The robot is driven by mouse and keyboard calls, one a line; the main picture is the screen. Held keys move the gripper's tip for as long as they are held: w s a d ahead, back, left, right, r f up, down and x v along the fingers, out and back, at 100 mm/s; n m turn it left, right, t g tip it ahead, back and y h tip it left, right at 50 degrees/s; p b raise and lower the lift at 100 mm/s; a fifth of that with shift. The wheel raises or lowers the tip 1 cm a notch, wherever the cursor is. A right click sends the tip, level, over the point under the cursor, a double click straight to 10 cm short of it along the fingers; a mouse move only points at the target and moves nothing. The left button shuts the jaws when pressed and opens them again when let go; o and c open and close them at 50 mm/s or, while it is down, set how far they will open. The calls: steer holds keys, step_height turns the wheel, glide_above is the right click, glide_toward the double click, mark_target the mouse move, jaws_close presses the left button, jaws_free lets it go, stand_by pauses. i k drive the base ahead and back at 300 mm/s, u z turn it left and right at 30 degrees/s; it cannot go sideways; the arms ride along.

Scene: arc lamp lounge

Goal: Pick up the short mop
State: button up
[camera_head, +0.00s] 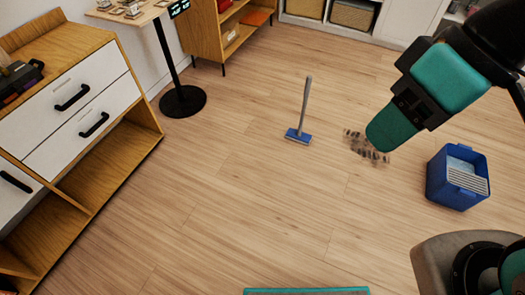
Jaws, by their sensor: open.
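The short mop (303,115) stands upright on the wood floor in the middle of the view. It has a thin grey handle, leaning slightly to the right, and a flat blue head resting on the floor. My gripper (391,130), at the teal and black end of my arm, is to the right of the mop in the picture and apart from it. Its separate fingers are hard to make out from this angle. I see nothing held in it.
Small dark debris (356,143) lies on the floor, partly behind my arm. A blue bin (436,181) stands at the right. A round black table base (183,101) is left of the mop, and a drawer cabinet (75,105) fills the left side. The floor in front of the mop is clear.

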mark_target(300, 137)
steer(key=z, duration=0.9)
steer(key=i, duration=1.45)
steer(key=u, duration=0.85)
steer(key=i, duration=0.4)
steer(key=u, duration=0.4)
